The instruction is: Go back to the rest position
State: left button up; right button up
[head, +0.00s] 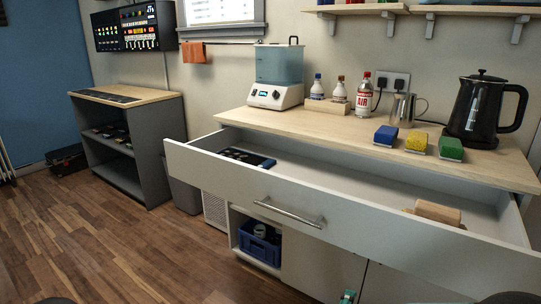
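The wide white drawer (290,217) under the wooden counter (330,129) stands pulled out. In it, a dark tray with a blue end (248,157) lies at the left, and a light-brown wooden piece (437,212) lies at the right.
A grey shelf unit (130,140) stands left. The wooden floor (100,245) is clear.

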jog(key=s+d+f+n+g+y, duration=0.1)
jog(key=s+d+f+n+g, duration=0.1)
jog(key=f, duration=0.6)
jog(key=s+d+f+n+g+y, duration=0.1)
jog(key=s+d+f+n+y, duration=0.15)
jog(key=f, duration=0.45)
jog(key=s+d+f+n+g+y, duration=0.1)
jog(key=s+f+n+g, duration=0.15)
jog(key=f, duration=0.55)
jog(key=s+a+f+n+g+y, duration=0.3)
jog(key=s+a+n, duration=0.2)
jog(key=s+n, duration=0.15)
jog(key=s+a+f+n+g+y, duration=0.3)
jog(key=s+a+n, duration=0.25)
jog(key=s, duration=0.25)
notch_tip(320, 180, up, 32)
jog(key=p, duration=3.1)
jog(key=shift+s+d+f+n, duration=0.15)
jog(key=shift+s+f+n, duration=0.1)
jog(key=shift+n, duration=0.15)
